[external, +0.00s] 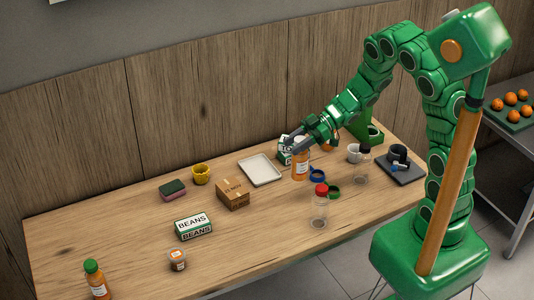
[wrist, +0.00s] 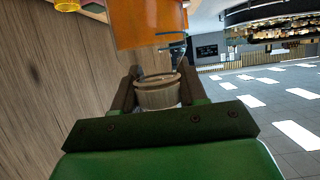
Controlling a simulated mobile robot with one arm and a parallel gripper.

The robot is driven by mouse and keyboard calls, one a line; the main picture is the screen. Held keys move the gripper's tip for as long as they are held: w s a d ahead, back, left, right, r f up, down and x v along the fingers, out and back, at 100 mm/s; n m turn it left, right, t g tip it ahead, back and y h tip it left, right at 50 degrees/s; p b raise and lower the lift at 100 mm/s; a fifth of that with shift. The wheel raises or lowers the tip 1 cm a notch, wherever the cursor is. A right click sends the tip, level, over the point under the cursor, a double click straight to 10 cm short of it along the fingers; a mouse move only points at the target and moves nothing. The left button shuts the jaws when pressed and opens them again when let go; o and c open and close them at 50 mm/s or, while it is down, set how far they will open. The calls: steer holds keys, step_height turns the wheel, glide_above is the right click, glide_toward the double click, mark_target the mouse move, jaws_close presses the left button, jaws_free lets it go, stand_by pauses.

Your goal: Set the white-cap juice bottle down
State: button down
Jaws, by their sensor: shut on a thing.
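The white-cap juice bottle (external: 300,168) is upright, with orange juice in it, at the back right of the table. My gripper (external: 296,144) is shut on its top from above and the side. In the wrist view the white cap (wrist: 158,94) sits between my two fingers (wrist: 160,88), and the orange body (wrist: 150,22) fills the top of the picture. I cannot tell whether the bottle's base touches the table. My fingers partly hide the cap in the external view.
A white tray (external: 260,169) and a cardboard box (external: 233,194) lie left. The front middle of the table (external: 255,240) is clear.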

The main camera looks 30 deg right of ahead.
steer(key=w+a+r, duration=0.3)
steer(key=w+a, duration=0.6)
steer(key=w, duration=0.4)
steer(key=w+a+f, duration=0.7)
steer(key=w+f, duration=0.4)
steer(key=f, duration=0.2)
steer(key=shift+w, duration=0.35)
stand_by(0.4)
steer(key=c, duration=0.6)
jaws_free()
